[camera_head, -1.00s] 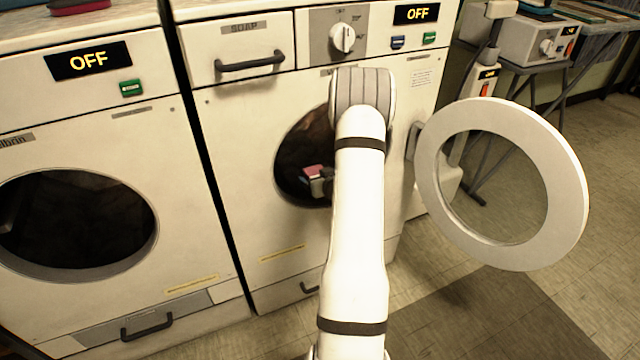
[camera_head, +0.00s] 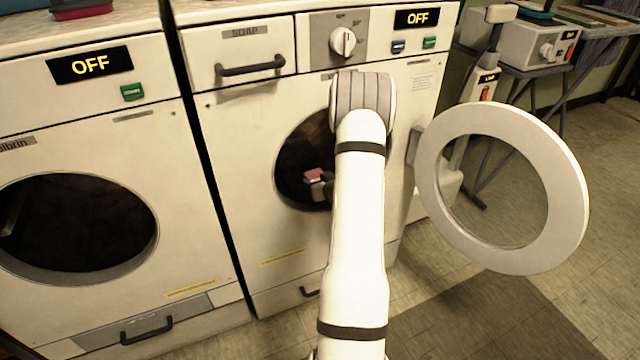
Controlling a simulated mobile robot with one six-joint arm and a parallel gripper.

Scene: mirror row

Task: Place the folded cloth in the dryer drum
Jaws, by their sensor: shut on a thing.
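The machine with the open door (camera_head: 578,215) stands in the middle, and its dark round drum opening (camera_head: 292,150) is partly hidden behind my arm. A small pink and pale folded cloth (camera_head: 314,174) shows in front of or inside that opening; I cannot tell how deep it is. My gripper (camera_head: 320,184) is shut on the cloth at its right and lower side. Most of the gripper is hidden by my own arm.
The open ring door stands out to the right of the opening. A second machine (camera_head: 190,240) with a dark round window is at left. A soap drawer handle (camera_head: 250,66) juts out above the opening. A table with a white appliance (camera_head: 520,40) is behind.

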